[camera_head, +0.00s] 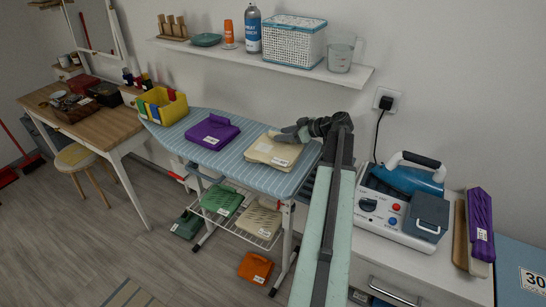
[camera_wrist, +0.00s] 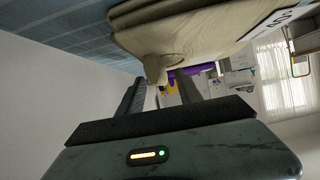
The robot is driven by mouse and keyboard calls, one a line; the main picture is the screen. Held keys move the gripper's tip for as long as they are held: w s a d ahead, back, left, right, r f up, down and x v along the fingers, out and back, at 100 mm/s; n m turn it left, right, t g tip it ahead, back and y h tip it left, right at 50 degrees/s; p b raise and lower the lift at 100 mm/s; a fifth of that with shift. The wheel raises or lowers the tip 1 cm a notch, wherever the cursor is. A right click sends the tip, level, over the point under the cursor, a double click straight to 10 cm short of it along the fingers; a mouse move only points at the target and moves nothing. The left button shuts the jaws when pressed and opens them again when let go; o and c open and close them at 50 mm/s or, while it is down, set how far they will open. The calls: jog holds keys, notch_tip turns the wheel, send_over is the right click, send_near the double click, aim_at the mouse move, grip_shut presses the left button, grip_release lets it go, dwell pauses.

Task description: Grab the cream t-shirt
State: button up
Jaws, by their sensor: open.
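A folded cream t-shirt (camera_head: 272,150) with a white tag lies on the right end of the striped ironing board (camera_head: 235,165). In the wrist view the cream t-shirt (camera_wrist: 180,35) fills the upper middle, with a corner of cloth jutting toward the gap between my fingers. My gripper (camera_head: 284,135) is over the shirt's back right part, partly covering it. In the wrist view my gripper (camera_wrist: 160,90) is open, its two dark fingers apart. I cannot tell whether the cloth corner lies between the fingertips or just beyond them.
A folded purple garment (camera_head: 212,131) and a yellow bin (camera_head: 163,106) share the board. The rack below holds green (camera_head: 222,199) and beige (camera_head: 259,221) folded garments. An iron station (camera_head: 403,200) stands to the right. A wall shelf (camera_head: 270,62) hangs above.

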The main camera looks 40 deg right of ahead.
jog(key=shift+w+a+f, duration=0.1)
jog(key=shift+w+f, duration=0.25)
jog(key=shift+w, duration=0.15)
jog(key=shift+r, duration=0.1)
grip_shut()
jog(key=shift+r+p, duration=0.5)
jog(key=shift+p, duration=0.05)
notch_tip(320, 180, up, 3)
jog(key=p, duration=0.3)
jog(key=shift+r, duration=0.15)
jog(key=s+a, duration=0.3)
jog(key=s, duration=0.4)
jog(key=s+a+p, duration=0.1)
jog(key=s+a, duration=0.3)
jog(key=s, duration=0.3)
jog(key=shift+s+r, duration=0.25)
jog(key=shift+r, duration=0.1)
